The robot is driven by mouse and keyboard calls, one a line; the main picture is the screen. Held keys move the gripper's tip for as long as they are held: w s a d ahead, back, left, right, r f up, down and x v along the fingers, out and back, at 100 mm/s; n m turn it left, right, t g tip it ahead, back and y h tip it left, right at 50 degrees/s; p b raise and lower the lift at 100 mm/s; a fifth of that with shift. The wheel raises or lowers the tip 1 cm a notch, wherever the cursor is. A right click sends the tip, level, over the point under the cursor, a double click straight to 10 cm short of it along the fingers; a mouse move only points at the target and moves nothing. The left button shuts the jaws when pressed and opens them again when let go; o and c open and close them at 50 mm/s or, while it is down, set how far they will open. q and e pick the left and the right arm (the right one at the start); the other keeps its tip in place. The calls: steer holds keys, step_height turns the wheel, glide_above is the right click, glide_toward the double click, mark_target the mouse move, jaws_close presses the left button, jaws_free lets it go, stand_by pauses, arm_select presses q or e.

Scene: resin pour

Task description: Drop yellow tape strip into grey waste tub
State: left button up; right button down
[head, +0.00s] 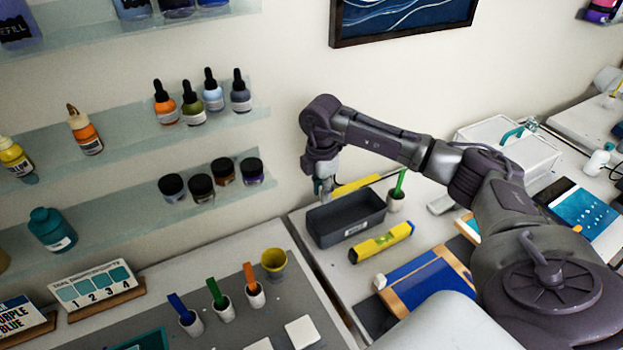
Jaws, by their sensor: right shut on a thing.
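The grey waste tub (347,230) is a dark open box on the white bench, right of the shelves. My right gripper (326,194) points down at the tub's back left corner. It is shut on the yellow tape strip (357,185), which sticks out to the right along the tub's back edge. The fingertips are small here, and I cannot tell how high the strip is above the rim. My left gripper is out of view.
A blue board with tan edges (428,282) lies nearer. Shelves with bottles (166,103) are at left.

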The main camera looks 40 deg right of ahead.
steer(key=shift+s, duration=0.15)
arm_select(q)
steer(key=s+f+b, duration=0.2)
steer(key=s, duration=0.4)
arm_select(e)
steer(key=shift+s+f, duration=0.2)
steer(key=shift+f, duration=0.35)
steer(key=shift+s+f, duration=0.2)
steer(key=shift+f, duration=0.3)
steer(key=b, duration=0.4)
glide_above(323, 234)
step_height(323, 234, down, 5)
steer(key=shift+f, duration=0.1)
step_height(323, 234, down, 4)
steer(key=shift+r+b, duration=0.1)
steer(key=shift+b, duration=0.95)
arm_select(q)
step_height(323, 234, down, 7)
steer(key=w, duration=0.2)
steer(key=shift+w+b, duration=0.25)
steer(key=shift+b, duration=0.2)
arm_select(e)
steer(key=shift+f, duration=0.75)
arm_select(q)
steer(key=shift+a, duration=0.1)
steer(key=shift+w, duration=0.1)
arm_select(e)
steer(key=c, duration=0.9)
jaws_free()
